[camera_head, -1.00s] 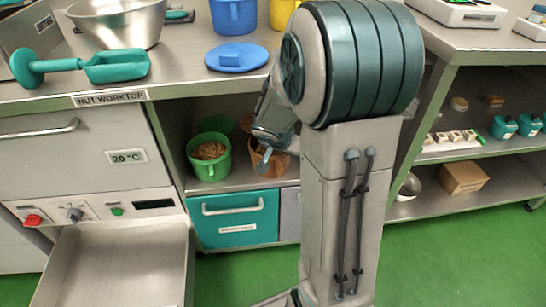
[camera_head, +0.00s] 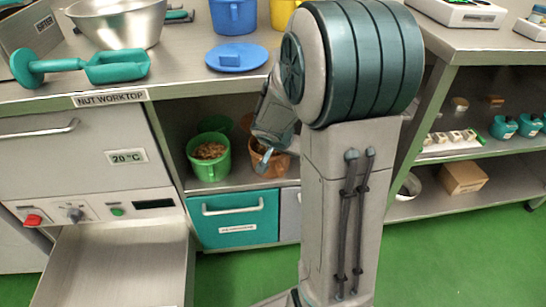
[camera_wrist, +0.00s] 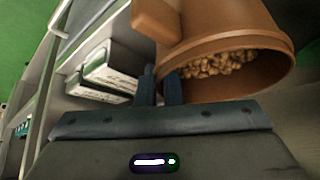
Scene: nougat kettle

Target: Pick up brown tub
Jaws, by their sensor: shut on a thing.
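The brown tub (camera_head: 278,163) stands in the shelf bay under the worktop, partly hidden behind my arm. In the wrist view the brown tub (camera_wrist: 230,28) fills the upper right, with nuts inside and a blocky handle on its left side. My gripper (camera_head: 263,160) is at the tub's left side in the head view. In the wrist view my gripper (camera_wrist: 160,86) has its dark fingers close together by the handle and rim. It is shut on the tub, though the exact contact is partly hidden. I cannot tell whether the tub is clear of the shelf.
A green tub (camera_head: 209,158) with nuts stands close to the left on the same shelf. The worktop edge is above, and a teal drawer (camera_head: 234,219) is below. White boxes (camera_wrist: 110,72) show in the wrist view.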

